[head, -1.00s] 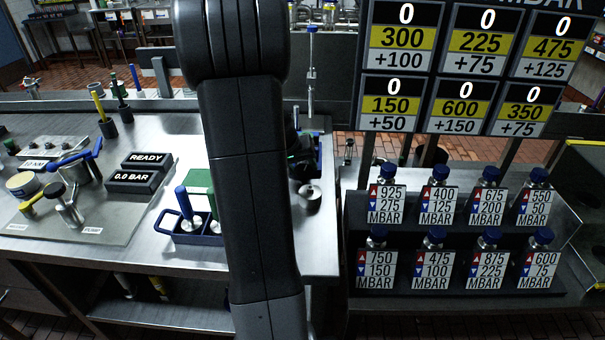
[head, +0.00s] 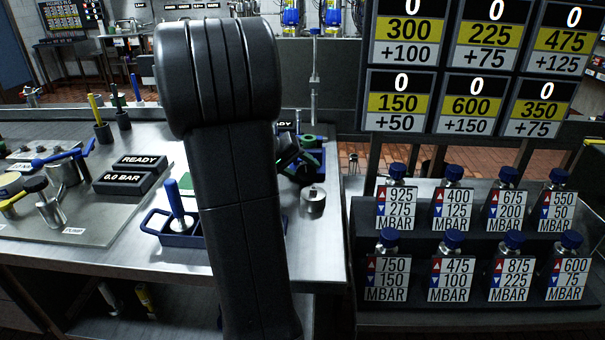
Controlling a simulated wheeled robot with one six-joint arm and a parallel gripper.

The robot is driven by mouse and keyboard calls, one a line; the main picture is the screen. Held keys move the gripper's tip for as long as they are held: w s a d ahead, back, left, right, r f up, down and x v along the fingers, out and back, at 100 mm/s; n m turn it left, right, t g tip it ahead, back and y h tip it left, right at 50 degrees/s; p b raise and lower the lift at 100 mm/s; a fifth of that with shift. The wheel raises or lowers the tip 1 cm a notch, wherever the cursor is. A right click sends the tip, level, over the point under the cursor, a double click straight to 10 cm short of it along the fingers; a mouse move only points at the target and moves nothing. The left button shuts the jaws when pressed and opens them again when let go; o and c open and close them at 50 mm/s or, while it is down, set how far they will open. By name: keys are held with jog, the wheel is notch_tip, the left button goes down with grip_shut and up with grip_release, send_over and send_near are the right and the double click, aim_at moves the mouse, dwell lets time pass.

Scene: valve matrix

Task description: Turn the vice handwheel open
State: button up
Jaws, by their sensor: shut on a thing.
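The blue vice (head: 316,158) stands at the right end of the steel bench, partly hidden behind my arm. A dark round part at its front, which looks like the handwheel (head: 304,173), shows just right of my arm. My gripper (head: 292,156) is mostly hidden behind my arm; only a dark piece with green edges shows. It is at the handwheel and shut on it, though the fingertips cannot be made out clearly. How far the handwheel is turned cannot be seen.
A steel cylinder (head: 313,201) stands just in front of the vice. A blue tray (head: 158,222) with a blue-handled tool sits left of my arm. Racked bottles with labels (head: 452,280) fill the right, below a number board (head: 455,70).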

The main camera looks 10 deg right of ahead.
dwell(0.4)
jog(key=o, duration=1)
jog(key=shift+r, duration=0.1)
jog(key=y+p, duration=0.1)
jog(key=p, duration=0.2)
jog(key=shift+d+r, duration=0.1)
jog(key=shift+r, duration=0.2)
jog(key=m+y+p, duration=0.1)
jog(key=y+p, duration=0.1)
jog(key=p, duration=0.3)
jog(key=shift+s+d+r, duration=0.1)
jog(key=shift+d, duration=0.05)
jog(key=y+p, duration=0.2)
jog(key=p, duration=0.2)
jog(key=shift+d+t, duration=0.1)
jog(key=shift+t, duration=0.2)
jog(key=shift+y+p, duration=0.3)
jog(key=shift+p, duration=0.95)
